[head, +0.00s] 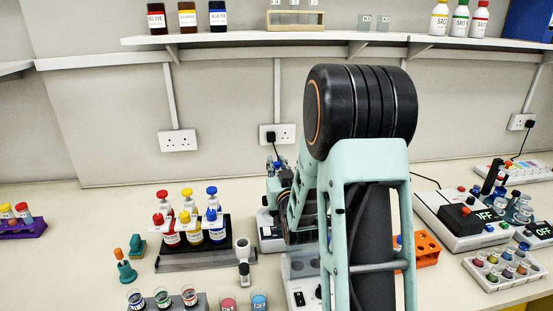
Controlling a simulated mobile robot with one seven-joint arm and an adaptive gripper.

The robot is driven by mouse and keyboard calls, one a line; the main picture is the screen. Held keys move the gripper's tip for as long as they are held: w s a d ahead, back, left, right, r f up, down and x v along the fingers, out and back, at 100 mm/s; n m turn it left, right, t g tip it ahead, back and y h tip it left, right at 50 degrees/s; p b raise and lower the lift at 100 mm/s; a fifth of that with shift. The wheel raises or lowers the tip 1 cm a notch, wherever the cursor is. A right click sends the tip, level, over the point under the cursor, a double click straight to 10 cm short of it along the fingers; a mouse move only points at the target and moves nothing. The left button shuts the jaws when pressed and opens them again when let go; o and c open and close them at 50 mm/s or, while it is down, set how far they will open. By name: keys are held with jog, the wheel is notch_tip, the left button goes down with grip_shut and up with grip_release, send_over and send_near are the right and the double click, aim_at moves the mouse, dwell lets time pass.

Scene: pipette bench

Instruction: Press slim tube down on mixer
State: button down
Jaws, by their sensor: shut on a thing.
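A small white device (268,243), which looks like the mixer, stands on the bench behind my arm; its right side is covered. My gripper (279,185) shows only in part at the left edge of my arm, over this device. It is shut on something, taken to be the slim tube. The tube itself cannot be made out, and the fingertips are mostly hidden. Whether the tube touches the mixer cannot be told.
A rack of colour-capped bottles (188,226) stands left, with a pipette-like tool (243,262) beside it. A second white device (304,290) stands in front.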

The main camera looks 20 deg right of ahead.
aim_at(277, 174)
jog(key=shift+f+b, duration=1.45)
jog(key=shift+f, duration=0.1)
jog(key=c, duration=2.6)
grip_release()
jog(key=shift+c, duration=0.2)
grip_shut()
jog(key=shift+f+b, duration=1.9)
jog(key=shift+b, duration=0.45)
jog(key=shift+s+f+b, duration=0.15)
jog(key=shift+f+b, duration=0.3)
jog(key=shift+s+f+b, duration=0.1)
jog(key=shift+f+b, duration=0.2)
jog(key=shift+f, duration=0.05)
jog(key=shift+w+r+p, duration=0.15)
jog(key=shift+r+p, duration=1.25)
jog(key=shift+r, duration=1.75)
jog(key=shift+w+r+p, duration=0.1)
jog(key=shift+r+p, duration=1.25)
jog(key=shift+r, duration=1.75)
